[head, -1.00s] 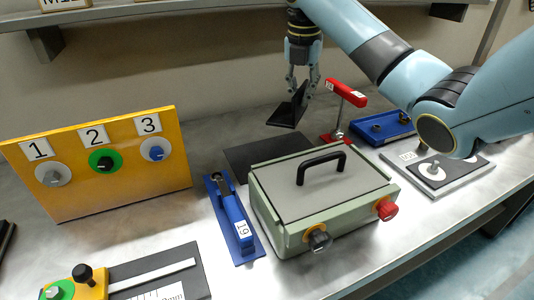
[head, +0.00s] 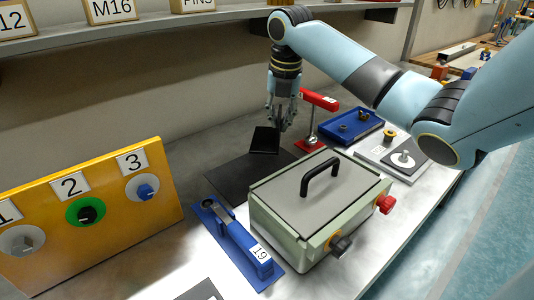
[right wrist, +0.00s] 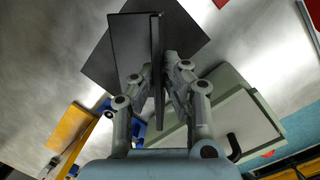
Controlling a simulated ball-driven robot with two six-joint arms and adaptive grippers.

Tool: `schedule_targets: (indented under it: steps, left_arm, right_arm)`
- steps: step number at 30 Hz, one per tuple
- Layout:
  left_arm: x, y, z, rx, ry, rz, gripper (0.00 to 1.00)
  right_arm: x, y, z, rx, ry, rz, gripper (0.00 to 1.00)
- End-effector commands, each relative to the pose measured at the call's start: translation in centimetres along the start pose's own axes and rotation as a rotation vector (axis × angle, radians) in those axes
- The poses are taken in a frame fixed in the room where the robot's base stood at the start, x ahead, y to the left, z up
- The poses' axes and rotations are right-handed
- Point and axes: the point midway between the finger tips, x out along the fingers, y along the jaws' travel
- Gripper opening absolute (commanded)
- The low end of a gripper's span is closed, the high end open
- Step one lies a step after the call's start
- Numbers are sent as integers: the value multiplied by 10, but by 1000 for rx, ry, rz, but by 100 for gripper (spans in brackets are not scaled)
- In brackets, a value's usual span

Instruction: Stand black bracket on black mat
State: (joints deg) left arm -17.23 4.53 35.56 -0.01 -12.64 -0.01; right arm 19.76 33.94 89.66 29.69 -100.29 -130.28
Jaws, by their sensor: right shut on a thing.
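The black bracket (head: 264,140) is in the grip of my right gripper (head: 282,122), in front of the wall. In the right wrist view, the fingers (right wrist: 162,85) close on one thin plate of the bracket, seen edge-on; its other plate (right wrist: 130,45) spreads to the left. The black mat (head: 232,182) lies flat on the bench behind the green box. In the head view the bracket overlaps the mat's far part; I cannot tell whether it touches. The mat also shows behind the bracket in the right wrist view (right wrist: 98,68). My left gripper is out of view.
A red clamp (head: 312,122) stands close right of the bracket. The green box (head: 290,220) with a black handle is in front of the mat. A blue tool numbered 19 (head: 235,240) and a yellow panel (head: 110,215) are left; a blue tray (head: 355,127) is right.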

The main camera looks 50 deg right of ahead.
Motion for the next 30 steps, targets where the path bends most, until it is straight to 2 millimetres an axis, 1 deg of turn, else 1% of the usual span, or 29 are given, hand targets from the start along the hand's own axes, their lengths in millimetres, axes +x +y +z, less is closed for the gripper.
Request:
schedule_targets:
  steps: [1,3,11,16,26,27,30]
  left_arm:
    - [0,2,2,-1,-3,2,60]
    - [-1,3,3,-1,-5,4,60]
    - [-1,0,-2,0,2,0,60]
    - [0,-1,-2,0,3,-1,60]
    - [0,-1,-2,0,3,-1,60]
    - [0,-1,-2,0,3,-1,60]
    - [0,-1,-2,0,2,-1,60]
  right_arm:
    - [10,0,-2,1,3,0,0]
    - [22,-1,-4,1,2,0,0]
    - [47,-3,-8,1,1,0,0]
    - [70,-4,-11,0,1,0,0]
    - [74,-5,-11,0,-2,1,0]
    - [76,-5,-12,0,-1,0,9]
    - [75,-5,-12,0,-1,0,22]
